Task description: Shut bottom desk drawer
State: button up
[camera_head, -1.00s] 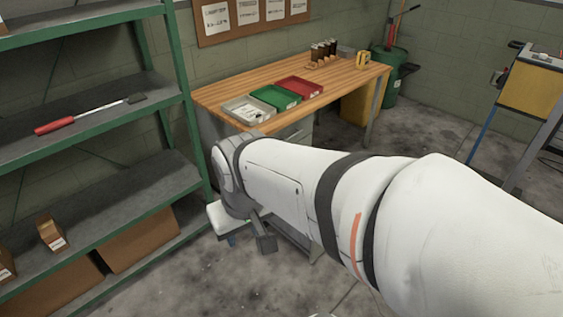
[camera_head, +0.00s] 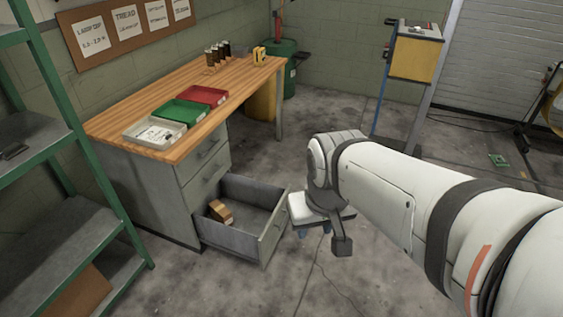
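The desk (camera_head: 150,190) has a wooden top and a grey drawer unit at its near end. Its bottom drawer (camera_head: 235,243) is pulled well out, and its front panel (camera_head: 275,236) faces right. A small brown object (camera_head: 221,212) lies inside the drawer. The upper drawers (camera_head: 203,180) look closed. My gripper (camera_head: 318,234) is just right of the bottom drawer's front in the picture, partly hidden behind my wrist. I cannot tell whether it touches the panel or whether its fingers are open.
A green metal shelf (camera_head: 100,190) stands close on the left. Grey, green and red trays (camera_head: 203,95) sit on the desktop. The concrete floor (camera_head: 345,108) between desk and yellow cart (camera_head: 415,58) is clear.

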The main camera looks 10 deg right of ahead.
aim_at(258, 209)
jog(key=z, duration=0.05)
jog(key=i, duration=1)
jog(key=k, duration=0.9)
jog(key=z, duration=0.4)
jog(key=i, duration=1.15)
jog(key=z, duration=0.05)
